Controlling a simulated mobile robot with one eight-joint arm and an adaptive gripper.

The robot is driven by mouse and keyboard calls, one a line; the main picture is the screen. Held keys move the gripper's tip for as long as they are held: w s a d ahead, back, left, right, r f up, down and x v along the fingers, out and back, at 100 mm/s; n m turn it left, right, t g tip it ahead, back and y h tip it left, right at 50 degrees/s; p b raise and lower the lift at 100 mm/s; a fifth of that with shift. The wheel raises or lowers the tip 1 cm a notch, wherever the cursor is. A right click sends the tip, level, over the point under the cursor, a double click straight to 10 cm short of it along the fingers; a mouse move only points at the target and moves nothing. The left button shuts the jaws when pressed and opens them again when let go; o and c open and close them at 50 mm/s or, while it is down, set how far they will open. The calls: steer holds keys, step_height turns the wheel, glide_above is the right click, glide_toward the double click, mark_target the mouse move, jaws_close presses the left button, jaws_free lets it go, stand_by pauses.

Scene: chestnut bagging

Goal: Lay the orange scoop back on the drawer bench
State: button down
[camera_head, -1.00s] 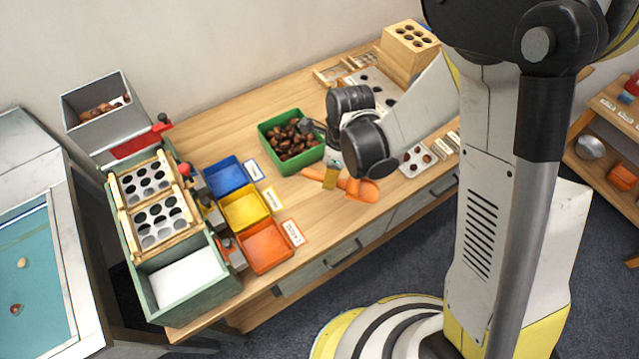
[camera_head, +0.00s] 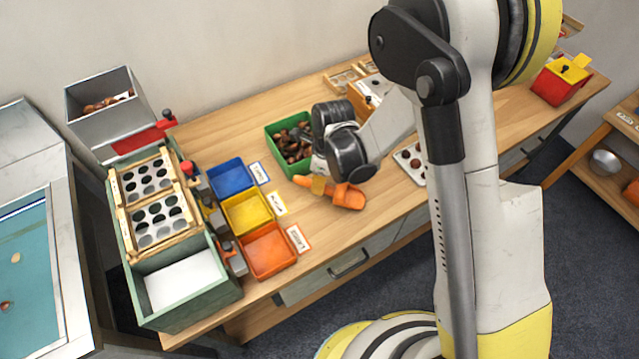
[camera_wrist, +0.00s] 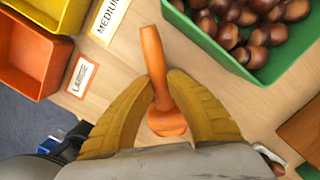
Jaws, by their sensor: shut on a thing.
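The orange scoop (camera_head: 349,196) is at the front part of the drawer bench (camera_head: 385,206), its handle toward the left and its bowl toward the right. My gripper (camera_head: 320,186) reaches down over it, with yellow fingers shut on the handle. In the wrist view the scoop handle (camera_wrist: 152,50) runs up between the two fingers of my gripper (camera_wrist: 160,84), and the bowl lies low between them. I cannot tell whether the scoop touches the bench top or hangs just above it.
A green bin (camera_head: 272,140) of chestnuts stands just behind the scoop. Blue (camera_head: 230,178), yellow (camera_head: 246,211) and orange (camera_head: 268,250) trays with labels stand to the left. A plate with holes (camera_head: 410,165) lies to the right.

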steer(key=c, duration=1.4)
jaws_free()
steer(key=shift+f, duration=0.15)
steer(key=shift+c, duration=0.2)
steer(key=s+d+r+n+t+p, duration=0.15)
steer(key=d+r+n+p, duration=0.35)
steer(key=r, duration=0.8)
steer(key=s+d+r+n+t, duration=0.1)
steer(key=d+r+n+t, duration=0.15)
steer(key=d+r, duration=0.7)
steer(key=s+d+r+n+t+h, duration=0.1)
steer(key=s+d+r+n+t, duration=0.2)
steer(key=s+d+r+n, duration=0.4)
steer(key=shift+s+d+r+n, duration=0.15)
steer(key=shift+s+r+n, duration=1.45)
steer(key=shift+n, duration=1.25)
steer(key=shift+w+r, duration=0.1)
steer(key=shift+w, duration=0.05)
